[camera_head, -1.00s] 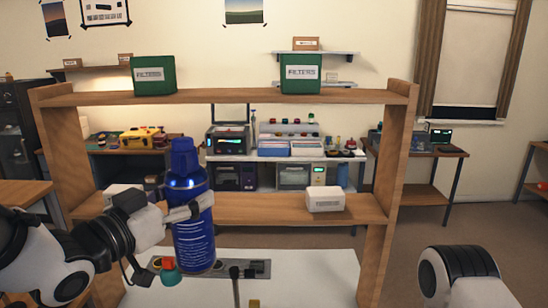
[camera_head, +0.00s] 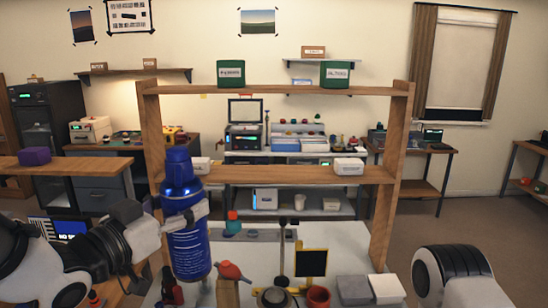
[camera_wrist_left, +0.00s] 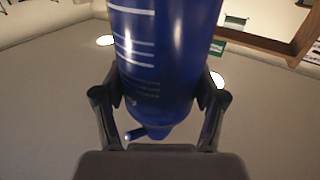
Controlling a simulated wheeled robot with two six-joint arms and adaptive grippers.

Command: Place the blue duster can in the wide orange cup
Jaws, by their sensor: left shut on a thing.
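The blue duster can (camera_head: 188,252) is upright in the head view, held above the white worktop at the left. In the left wrist view, the can (camera_wrist_left: 160,60) fills the space between the two fingers (camera_wrist_left: 158,112). A red-orange cup (camera_head: 318,298) stands at the front edge of the head view, right of the can; its lower part is cut off. I cannot tell whether it is the wide orange cup. Only a link of my right arm shows; its gripper is out of view.
A wooden shelf frame (camera_head: 275,174) stands at the back of the white worktop (camera_head: 340,240). Near the cup are a small black board (camera_head: 311,262), a grey box (camera_head: 353,289), a white box (camera_head: 386,289) and a red-topped item (camera_head: 229,270). Dark bottles stand below the can.

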